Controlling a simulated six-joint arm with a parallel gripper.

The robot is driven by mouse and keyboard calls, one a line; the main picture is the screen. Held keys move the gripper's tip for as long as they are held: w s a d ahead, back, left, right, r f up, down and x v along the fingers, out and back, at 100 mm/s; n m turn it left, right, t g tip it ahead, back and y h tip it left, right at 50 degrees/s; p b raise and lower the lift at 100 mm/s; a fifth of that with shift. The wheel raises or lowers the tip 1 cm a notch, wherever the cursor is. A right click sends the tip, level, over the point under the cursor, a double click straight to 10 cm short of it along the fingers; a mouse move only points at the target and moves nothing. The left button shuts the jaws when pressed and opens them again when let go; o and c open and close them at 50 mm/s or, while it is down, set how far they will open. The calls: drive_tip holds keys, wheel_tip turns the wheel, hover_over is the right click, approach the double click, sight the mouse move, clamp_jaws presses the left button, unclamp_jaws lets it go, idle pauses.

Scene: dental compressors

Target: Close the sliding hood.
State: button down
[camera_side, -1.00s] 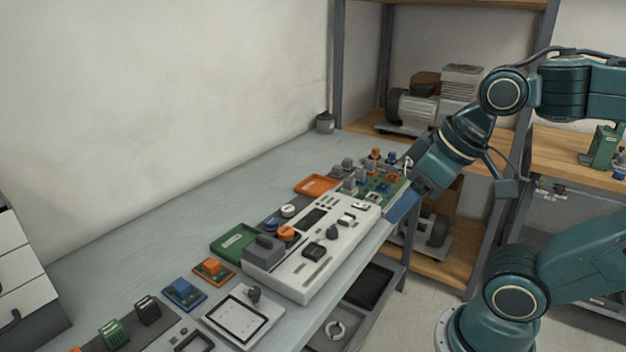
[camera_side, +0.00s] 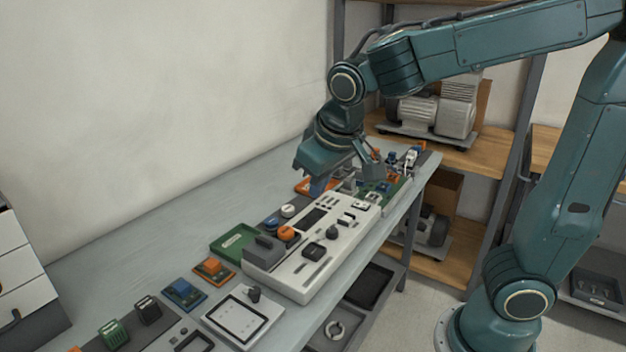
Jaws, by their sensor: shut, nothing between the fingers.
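A long white control panel (camera_side: 293,279) lies on the bench, with buttons, slots and a dark display window. A dark grey raised block (camera_side: 264,250) sits at its near left end; it may be the sliding hood, but I cannot tell for sure, nor whether it is open. My gripper (camera_side: 317,188) points down above the far end of the panel, by the orange tray. Its blue fingers are shut and empty. They are well apart from the grey block. My wrist hides part of the far bench.
An orange knob (camera_side: 287,233) and a green tray (camera_side: 232,241) lie beside the panel. A green board (camera_side: 379,188) with several connectors is at the far end. A white tablet-like plate (camera_side: 236,318) is at the near end. The bench along the wall is clear.

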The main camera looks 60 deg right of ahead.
drive_tip(key=w+a+f+h, duration=0.3)
drive_tip(key=w+a+f, duration=0.6)
drive_tip(key=w+a, duration=0.1)
drive_tip(key=shift+w+a+h, duration=0.15)
drive_tip(key=shift+a+h, duration=0.15)
drive_tip(key=shift+a, duration=0.4)
approach(258, 246)
drive_tip(key=f, duration=0.1)
drive_tip(key=w+f, duration=0.1)
drive_tip(key=f, duration=0.1)
drive_tip(key=w+d+f, duration=0.1)
drive_tip(key=shift+f, duration=0.2)
drive_tip(key=shift+d, duration=0.75)
drive_tip(key=shift+d, duration=4.35)
